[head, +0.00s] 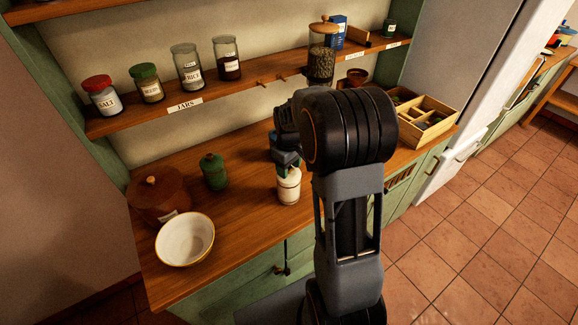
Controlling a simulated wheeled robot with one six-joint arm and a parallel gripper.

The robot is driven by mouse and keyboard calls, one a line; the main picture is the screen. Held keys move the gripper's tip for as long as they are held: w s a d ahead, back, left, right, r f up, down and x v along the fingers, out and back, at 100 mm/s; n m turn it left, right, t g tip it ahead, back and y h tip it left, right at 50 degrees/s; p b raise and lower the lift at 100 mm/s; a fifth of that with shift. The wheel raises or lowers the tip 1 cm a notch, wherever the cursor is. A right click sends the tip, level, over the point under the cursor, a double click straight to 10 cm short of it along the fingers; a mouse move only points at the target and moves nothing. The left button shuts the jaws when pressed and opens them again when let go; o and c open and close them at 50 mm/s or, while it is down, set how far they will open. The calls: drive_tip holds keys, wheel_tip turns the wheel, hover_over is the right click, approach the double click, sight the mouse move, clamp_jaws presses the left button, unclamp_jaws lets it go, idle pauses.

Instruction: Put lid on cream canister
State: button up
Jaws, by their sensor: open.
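The cream canister (288,190) stands upright on the wooden counter, near its front edge, in the middle of the head view. My gripper (286,165) is directly over the canister's top, pointing down, and its jaws are open. The fingertips are at or very close to the top; I cannot tell whether they touch it. The gripper partly hides the canister's top, so whether a lid sits on it, and how it is seated, is unclear. No separate loose lid shows on the counter.
A green lidded canister (213,172), a brown lidded crock (158,199) and a white bowl (185,240) stand left. A wooden divided box (428,122) sits at right. Jars line the shelf (184,106) above. Counter between the canisters is clear.

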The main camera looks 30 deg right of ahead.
drive_tip(key=shift+r, duration=0.35)
drive_tip(key=shift+r+p, duration=1.65)
drive_tip(key=shift+r, duration=0.25)
wheel_tip(320, 180, up, 14)
drive_tip(key=b, duration=0.1)
drive_tip(key=shift+b, duration=0.35)
drive_tip(key=shift+f, duration=0.1)
idle(0.9)
drive_tip(key=s+a+f+m+t, duration=0.2)
drive_tip(key=s+a, duration=0.2)
drive_tip(key=s, duration=0.4)
drive_tip(key=s+a+f+m+t, duration=0.2)
drive_tip(key=s+a, duration=0.3)
drive_tip(key=s, duration=0.3)
drive_tip(key=shift+a+t, duration=0.2)
drive_tip(key=shift+t, duration=0.2)
